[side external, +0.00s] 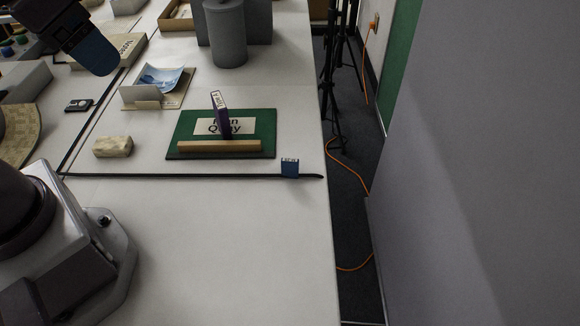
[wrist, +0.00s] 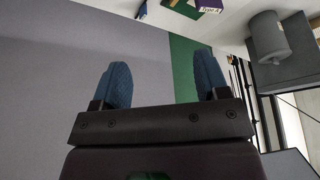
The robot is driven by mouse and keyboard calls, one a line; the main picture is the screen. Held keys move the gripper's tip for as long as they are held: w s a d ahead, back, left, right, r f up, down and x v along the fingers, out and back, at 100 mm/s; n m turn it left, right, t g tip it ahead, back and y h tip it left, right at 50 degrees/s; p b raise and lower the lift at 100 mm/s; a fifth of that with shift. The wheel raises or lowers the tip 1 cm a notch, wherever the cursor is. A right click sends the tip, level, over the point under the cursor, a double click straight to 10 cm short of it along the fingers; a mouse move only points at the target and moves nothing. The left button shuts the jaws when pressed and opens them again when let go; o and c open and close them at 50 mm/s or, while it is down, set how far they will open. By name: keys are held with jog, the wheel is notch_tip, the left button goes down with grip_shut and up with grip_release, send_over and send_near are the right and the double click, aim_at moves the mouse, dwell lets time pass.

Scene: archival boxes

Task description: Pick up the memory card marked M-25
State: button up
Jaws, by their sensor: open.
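A small blue card (side external: 290,168) with a pale label strip along its top stands near the right table edge, beside the black line, in the side view. Its marking is too small to read, so I cannot tell if it is M-25. A small blue thing at the top of the wrist view (wrist: 141,10) may be the same card. My gripper (side external: 98,56) is high at the upper left of the side view, far from the card. In the wrist view its two blue fingers (wrist: 162,82) are spread apart with nothing between them.
A green board (side external: 191,127) with a wooden strip holds a leaning purple box (side external: 222,122). A beige stone-like block (side external: 113,146), a small black device (side external: 78,105), a photo stand (side external: 160,88) and a grey cylinder (side external: 226,35) stand around. The front table is clear.

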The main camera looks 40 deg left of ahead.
jog(key=w+d+f+m+g+y, duration=0.35)
jog(key=f+m+g, duration=0.2)
jog(key=f, duration=0.45)
jog(key=m+t+y, duration=0.8)
jog(key=m+t, duration=0.7)
jog(key=m, duration=0.7)
send_over(289, 163)
jog(key=v, duration=0.6)
notch_tip(289, 163, down, 13)
jog(key=f, duration=0.7)
jog(key=shift+w+a+f, duration=0.1)
jog(key=shift+w+f, duration=0.15)
jog(key=shift+f, duration=0.05)
jog(key=shift+w+a+f, duration=0.25)
jog(key=shift+w+a, duration=0.35)
jog(key=shift+w, duration=0.1)
jog(key=shift+x, duration=2.85)
jog(key=c, duration=1)
